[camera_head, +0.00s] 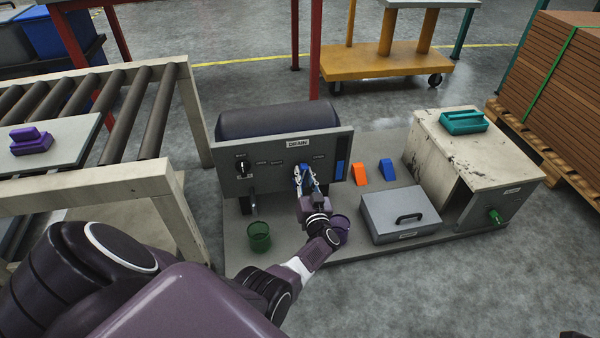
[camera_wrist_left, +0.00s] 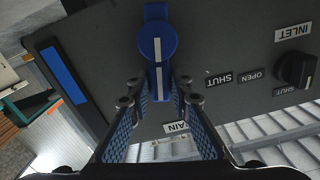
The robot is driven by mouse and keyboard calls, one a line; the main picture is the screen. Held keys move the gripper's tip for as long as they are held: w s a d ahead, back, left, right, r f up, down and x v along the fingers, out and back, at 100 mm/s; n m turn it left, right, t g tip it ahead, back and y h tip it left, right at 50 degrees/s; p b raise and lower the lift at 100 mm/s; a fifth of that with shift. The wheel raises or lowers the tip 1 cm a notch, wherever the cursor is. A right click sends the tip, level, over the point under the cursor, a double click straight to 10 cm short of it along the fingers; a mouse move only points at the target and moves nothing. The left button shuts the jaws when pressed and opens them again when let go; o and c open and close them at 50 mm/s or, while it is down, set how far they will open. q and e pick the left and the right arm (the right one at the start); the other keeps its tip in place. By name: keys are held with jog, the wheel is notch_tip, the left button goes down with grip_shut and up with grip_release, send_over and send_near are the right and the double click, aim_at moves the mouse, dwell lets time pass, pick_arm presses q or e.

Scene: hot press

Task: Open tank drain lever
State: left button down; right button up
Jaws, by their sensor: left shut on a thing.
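The blue lever (camera_wrist_left: 158,35) with a white line is mounted on the dark panel (camera_wrist_left: 90,40) in the left wrist view. Its handle extends down between my left gripper's fingers (camera_wrist_left: 158,92), which are shut on it. A SHUT label (camera_wrist_left: 218,78) is beside the lever. In the head view, my left gripper (camera_head: 306,184) is at the panel front (camera_head: 270,165), below the DRAIN label (camera_head: 298,142); it partly hides the lever (camera_head: 305,171). My right gripper is not in view.
The black inlet knob (camera_head: 243,168) is on the panel's left. A green cup (camera_head: 259,236) and a purple cup (camera_head: 341,226) stand in front. A grey box (camera_head: 400,216), orange wedge (camera_head: 360,174) and blue wedge (camera_head: 387,169) are to the right. A roller conveyor (camera_head: 150,120) is at left.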

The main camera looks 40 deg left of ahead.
pick_arm(q)
jog(key=shift+w+d+f+m+b, duration=0.1)
jog(key=shift+w+d+f+m, duration=0.15)
jog(key=shift+m, duration=0.6)
jog(key=shift+w+d+f+m+b, duration=0.15)
jog(key=shift+w+d+m, duration=0.1)
jog(key=shift+m, duration=0.65)
jog(key=shift+w+d+f+m+b, duration=0.1)
jog(key=shift+w+d+f+m, duration=0.15)
jog(key=shift+m, duration=0.6)
jog(key=c, duration=1.7)
grip_release()
jog(key=shift+w, duration=0.1)
jog(key=shift+c, duration=0.2)
jog(key=shift+r, duration=0.1)
